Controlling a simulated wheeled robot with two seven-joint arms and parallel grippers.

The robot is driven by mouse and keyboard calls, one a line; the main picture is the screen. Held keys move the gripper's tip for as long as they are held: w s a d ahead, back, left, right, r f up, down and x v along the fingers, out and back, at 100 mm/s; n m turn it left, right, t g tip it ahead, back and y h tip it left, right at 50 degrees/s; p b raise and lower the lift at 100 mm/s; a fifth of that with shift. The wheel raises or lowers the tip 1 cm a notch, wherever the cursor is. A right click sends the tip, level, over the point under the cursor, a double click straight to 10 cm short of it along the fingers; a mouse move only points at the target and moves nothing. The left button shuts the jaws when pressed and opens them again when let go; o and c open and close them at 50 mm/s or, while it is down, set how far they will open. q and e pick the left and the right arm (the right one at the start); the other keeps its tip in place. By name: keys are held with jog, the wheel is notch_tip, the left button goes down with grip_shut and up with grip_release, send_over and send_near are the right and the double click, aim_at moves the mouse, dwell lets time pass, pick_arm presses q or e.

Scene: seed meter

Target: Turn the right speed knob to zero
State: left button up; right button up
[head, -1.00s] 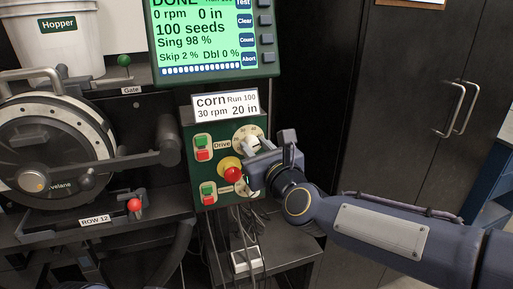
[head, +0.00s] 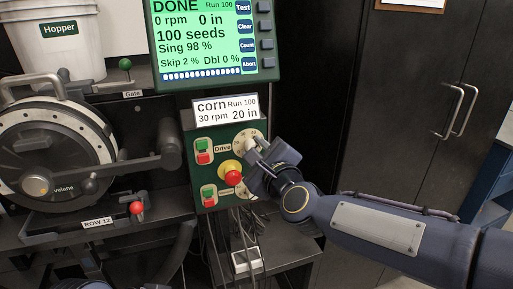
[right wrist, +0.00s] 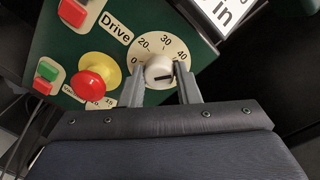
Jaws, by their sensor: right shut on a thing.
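The upper speed dial (head: 243,139), on the green control box beside the Drive label, is a cream disc. Its white knob (right wrist: 158,67) shows in the right wrist view with a short black line lying nearly level, toward the 40 side of the dial. The 0 mark is at the dial's left. My right gripper (right wrist: 160,86) has one finger on each side of the knob and is shut on it. In the head view the right gripper (head: 258,148) covers the knob.
A red stop button (head: 233,177) on a yellow collar sits just below the gripper, close to it. Green and red Drive buttons (head: 204,151) are at left. A second dial is partly hidden below. The green screen (head: 205,42) reads DONE, 0 rpm. Cables hang under the box.

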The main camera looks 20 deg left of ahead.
jog(key=shift+s+a+f+n+t+h+p, duration=0.2)
jog(key=shift+n+p, duration=1.05)
jog(key=shift+n, duration=3.8)
jog(key=shift+w+d+n+t+h+p, duration=0.25)
jog(key=shift+n+p, duration=1.05)
jog(key=shift+n, duration=3.7)
jog(key=shift+s+a+f+n+t+h+p, duration=0.1)
jog(key=shift+s+a+n+t+h+p, duration=0.75)
jog(key=shift+n, duration=4.2)
jog(key=shift+w+d+g+y+p, duration=0.3)
jog(key=shift+w+d+y+p, duration=0.1)
jog(key=shift+w+d+y, duration=0.25)
jog(key=o, duration=1)
jog(key=shift+r, duration=0.1)
jog(key=shift+c, duration=0.2)
jog(key=v, duration=0.7)
jog(key=shift+s+d+b, duration=0.2)
jog(key=shift+s+b, duration=0.15)
jog(key=shift+b, duration=0.05)
